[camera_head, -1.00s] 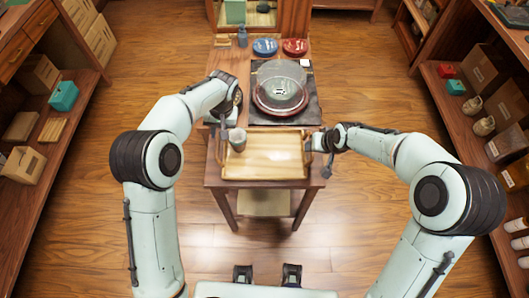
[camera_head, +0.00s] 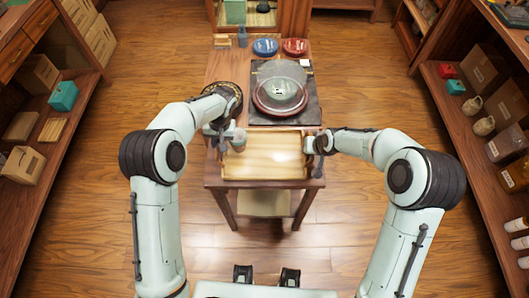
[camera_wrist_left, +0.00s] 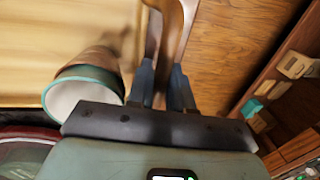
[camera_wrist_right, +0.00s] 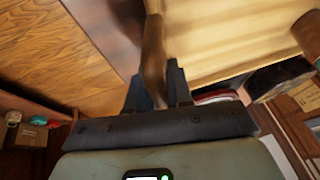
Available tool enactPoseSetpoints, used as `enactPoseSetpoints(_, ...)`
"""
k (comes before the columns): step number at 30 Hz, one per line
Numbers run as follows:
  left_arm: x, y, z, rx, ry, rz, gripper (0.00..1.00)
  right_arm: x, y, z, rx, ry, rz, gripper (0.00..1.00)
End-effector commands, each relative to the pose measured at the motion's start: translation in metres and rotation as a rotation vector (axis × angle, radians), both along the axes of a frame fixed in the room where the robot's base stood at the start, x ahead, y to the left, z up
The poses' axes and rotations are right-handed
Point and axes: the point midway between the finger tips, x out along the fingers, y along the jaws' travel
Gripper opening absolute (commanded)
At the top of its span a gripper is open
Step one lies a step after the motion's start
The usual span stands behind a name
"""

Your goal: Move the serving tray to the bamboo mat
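The serving tray (camera_head: 268,172) is a pale wooden tray with brown end handles, lying at the near end of the table. A grey-brown cup (camera_head: 240,140) with a teal rim stands at its left end; it also shows in the left wrist view (camera_wrist_left: 85,95). My left gripper (camera_head: 224,135) has its fingers closed around the tray's left handle (camera_wrist_left: 172,35). My right gripper (camera_head: 318,146) has its fingers closed around the right handle (camera_wrist_right: 153,50). I cannot make out a separate bamboo mat on the table.
A dark slab (camera_head: 309,110) bearing a round red tray (camera_head: 258,101) and a clear bowl (camera_head: 283,72) lies just beyond the tray. Shelves flank both sides; the floor around is clear.

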Motion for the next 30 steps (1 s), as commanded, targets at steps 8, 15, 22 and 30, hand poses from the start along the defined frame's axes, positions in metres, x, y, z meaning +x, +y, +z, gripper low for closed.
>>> enactPoseSetpoints(8, 0.001, 0.0, 0.001, 0.0, -0.002, 0.0, 0.0, 0.0, 0.0, 0.001, 0.001, -0.002, 0.0, 0.0)
enactPoseSetpoints(15, 0.007, 0.0, 0.018, 0.0, -0.012, 0.0, 0.0, 0.007, 0.0, 0.018, 0.001, -0.012, 0.0, 0.0)
enactPoseSetpoints(22, 0.026, 0.0, 0.058, 0.0, -0.041, 0.0, 0.0, 0.026, 0.0, 0.058, 0.001, -0.04, 0.0, 0.0)
enactPoseSetpoints(30, 0.046, 0.0, 0.092, -0.001, -0.071, 0.0, 0.0, 0.046, 0.0, 0.091, 0.0, -0.071, 0.001, 0.0)
